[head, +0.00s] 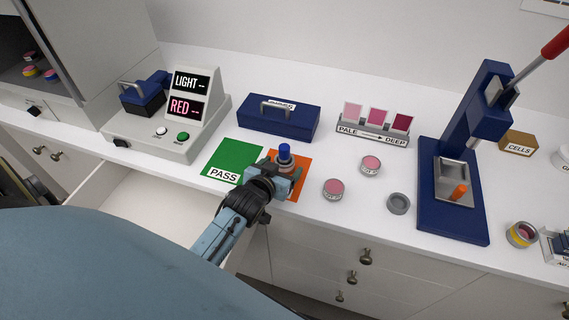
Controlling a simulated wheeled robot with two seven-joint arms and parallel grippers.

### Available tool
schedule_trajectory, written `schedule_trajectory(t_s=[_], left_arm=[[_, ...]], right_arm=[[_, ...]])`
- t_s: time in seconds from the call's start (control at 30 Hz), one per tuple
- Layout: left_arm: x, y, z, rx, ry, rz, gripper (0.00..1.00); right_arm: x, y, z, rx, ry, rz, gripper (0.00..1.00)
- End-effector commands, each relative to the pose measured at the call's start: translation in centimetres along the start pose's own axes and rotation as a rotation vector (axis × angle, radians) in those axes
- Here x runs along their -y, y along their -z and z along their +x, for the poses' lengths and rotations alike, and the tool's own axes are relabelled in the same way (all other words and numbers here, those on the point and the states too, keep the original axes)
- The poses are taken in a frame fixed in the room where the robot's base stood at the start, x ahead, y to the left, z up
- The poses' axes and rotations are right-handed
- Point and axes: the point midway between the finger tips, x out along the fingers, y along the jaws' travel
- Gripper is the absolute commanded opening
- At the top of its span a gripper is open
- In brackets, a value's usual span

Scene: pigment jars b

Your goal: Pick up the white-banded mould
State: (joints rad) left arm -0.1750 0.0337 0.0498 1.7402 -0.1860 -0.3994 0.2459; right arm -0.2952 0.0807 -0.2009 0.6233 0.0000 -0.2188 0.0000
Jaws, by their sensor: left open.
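My left gripper (285,175) is open over the orange card (303,178), with its arm coming up from the lower left. A blue-topped knob-like piece (285,152) stands up right at the gripper; I cannot tell whether it is between the fingers or behind them. Two round pink-topped pots with pale printed tops, one nearer (333,189) and one farther (371,166), stand on the counter to the right of the gripper. Whether either has a white band is too small to tell. A grey ring-shaped piece (398,203) lies beside them. My right gripper is not in view.
A green PASS card (232,161) lies left of the gripper, above an open drawer (145,205). A blue toolbox (279,116) and shade stand (373,130) are behind. A display tester (185,120) stands left.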

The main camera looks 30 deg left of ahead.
Motion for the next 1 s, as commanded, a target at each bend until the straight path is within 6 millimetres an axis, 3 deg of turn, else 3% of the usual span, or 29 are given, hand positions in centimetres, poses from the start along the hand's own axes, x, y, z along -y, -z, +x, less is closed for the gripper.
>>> schedule_trajectory(t_s=[0.33, 0.73, 1.0], left_arm=[[-0.02, -0.03, 0.84, 0.000, 0.000, -0.001, 0.76], [-0.02, -0.04, 0.81, 0.000, 0.000, -0.001, 0.23], [-0.02, 0.36, 0.73, -0.004, 0.000, -0.001, 0.22]], right_arm=[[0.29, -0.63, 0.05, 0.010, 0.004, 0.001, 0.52], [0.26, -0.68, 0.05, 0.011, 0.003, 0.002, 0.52], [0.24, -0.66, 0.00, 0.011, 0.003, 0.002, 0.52]])
